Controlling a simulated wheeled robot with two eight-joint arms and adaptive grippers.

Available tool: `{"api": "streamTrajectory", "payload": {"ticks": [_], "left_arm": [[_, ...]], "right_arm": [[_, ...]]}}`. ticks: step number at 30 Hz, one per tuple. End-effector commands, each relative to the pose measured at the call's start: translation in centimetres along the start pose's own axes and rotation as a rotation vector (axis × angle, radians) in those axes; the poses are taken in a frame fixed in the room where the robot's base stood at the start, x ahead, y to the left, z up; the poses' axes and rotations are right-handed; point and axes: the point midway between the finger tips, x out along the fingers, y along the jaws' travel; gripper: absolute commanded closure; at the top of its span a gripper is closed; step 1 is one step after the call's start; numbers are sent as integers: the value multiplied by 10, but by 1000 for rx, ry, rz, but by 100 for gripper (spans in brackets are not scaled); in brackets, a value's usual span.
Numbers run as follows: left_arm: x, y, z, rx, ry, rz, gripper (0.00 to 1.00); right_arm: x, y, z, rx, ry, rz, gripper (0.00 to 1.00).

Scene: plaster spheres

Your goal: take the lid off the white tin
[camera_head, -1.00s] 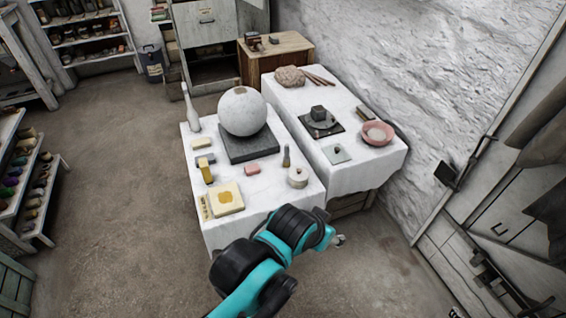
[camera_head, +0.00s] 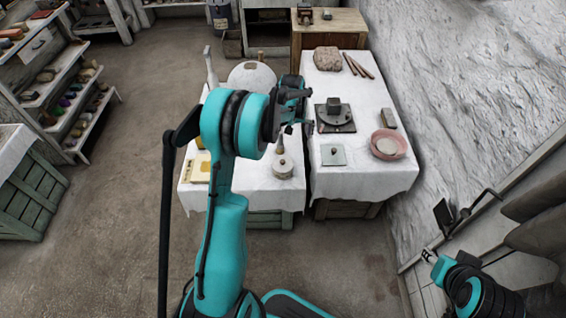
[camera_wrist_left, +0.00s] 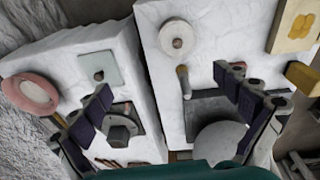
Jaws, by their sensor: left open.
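The white tin (camera_head: 283,167) stands upright near the front right corner of the left cloth-covered table. It is round and pale, with a small knob on its lid; it also shows near the top of the left wrist view (camera_wrist_left: 177,38). The lid sits on the tin. My left gripper (camera_head: 298,129) is open and empty above the gap between the two tables, beyond the tin and apart from it. Its spread fingers frame the lower part of the left wrist view (camera_wrist_left: 162,85).
A large plaster sphere (camera_head: 252,76) stands partly hidden behind my left arm. A wooden-handled tool (camera_wrist_left: 183,80) is near the tin. The right table holds a glass plate (camera_head: 333,155), a pink bowl (camera_head: 388,144) and a dark block on a turntable (camera_head: 334,116).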

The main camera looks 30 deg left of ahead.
Motion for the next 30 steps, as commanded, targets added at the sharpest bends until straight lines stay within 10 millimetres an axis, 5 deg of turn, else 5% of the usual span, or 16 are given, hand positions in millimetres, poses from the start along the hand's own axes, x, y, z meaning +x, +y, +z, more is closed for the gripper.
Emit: {"api": "streamTrajectory", "payload": {"ticks": [3,9,30], "left_arm": [[50,-15,-19,-67,-50,-21,0],[102,-33,-28,-132,-102,-43,0],[189,-38,-16,-147,-114,-48,0]], "right_arm": [[-5,0,-3,0,0,0,60],[-8,0,-5,0,0,0,60],[22,0,16,0,0,0,60]]}}
